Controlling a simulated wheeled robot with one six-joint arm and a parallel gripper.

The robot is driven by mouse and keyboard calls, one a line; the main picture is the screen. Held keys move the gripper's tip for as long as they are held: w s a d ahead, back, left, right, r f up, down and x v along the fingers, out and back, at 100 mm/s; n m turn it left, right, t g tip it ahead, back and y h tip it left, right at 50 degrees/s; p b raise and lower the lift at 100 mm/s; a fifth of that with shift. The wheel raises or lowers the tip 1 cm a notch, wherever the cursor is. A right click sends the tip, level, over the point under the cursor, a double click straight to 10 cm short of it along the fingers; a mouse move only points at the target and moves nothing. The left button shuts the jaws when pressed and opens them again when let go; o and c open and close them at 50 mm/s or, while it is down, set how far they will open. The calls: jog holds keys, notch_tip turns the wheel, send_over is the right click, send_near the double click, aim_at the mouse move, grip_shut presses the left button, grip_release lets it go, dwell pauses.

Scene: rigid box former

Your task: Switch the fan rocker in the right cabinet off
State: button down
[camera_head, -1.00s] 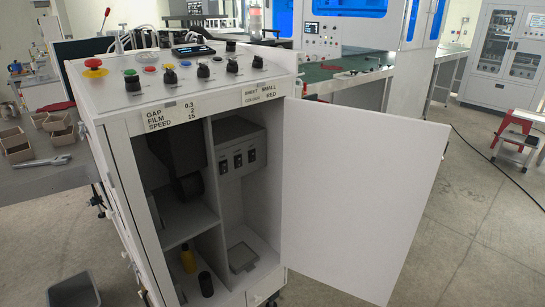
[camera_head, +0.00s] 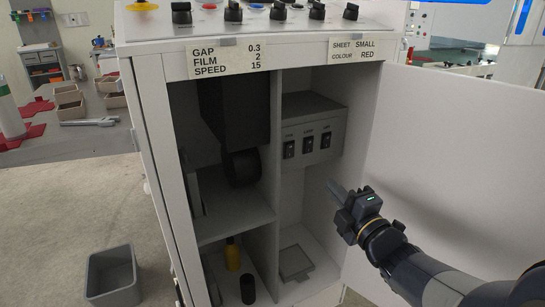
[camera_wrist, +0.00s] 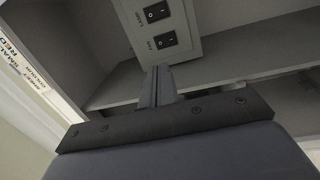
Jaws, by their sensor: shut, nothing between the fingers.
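The right cabinet compartment (camera_head: 355,108) is open and holds a grey switch box (camera_head: 310,110) with three black rockers in a row. In the wrist view, the rocker closest to my fingertips (camera_wrist: 164,40) has a small label that seems to read FAN; another rocker (camera_wrist: 157,12) is beyond it.
A square plate (camera_head: 295,262) lies on the floor below the switch box. A grey bin (camera_head: 112,277) stands at lower left.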

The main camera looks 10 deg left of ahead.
aim_at(290, 147)
jog(key=shift+w+a+n+y, duration=0.2)
jog(key=shift+a+n+y, duration=0.3)
jog(key=shift+a+n, duration=0.15)
jog(key=shift+w, duration=0.1)
jog(key=x, duration=1.4)
jog(key=shift+f, duration=0.2)
jog(key=shift+r, duration=0.1)
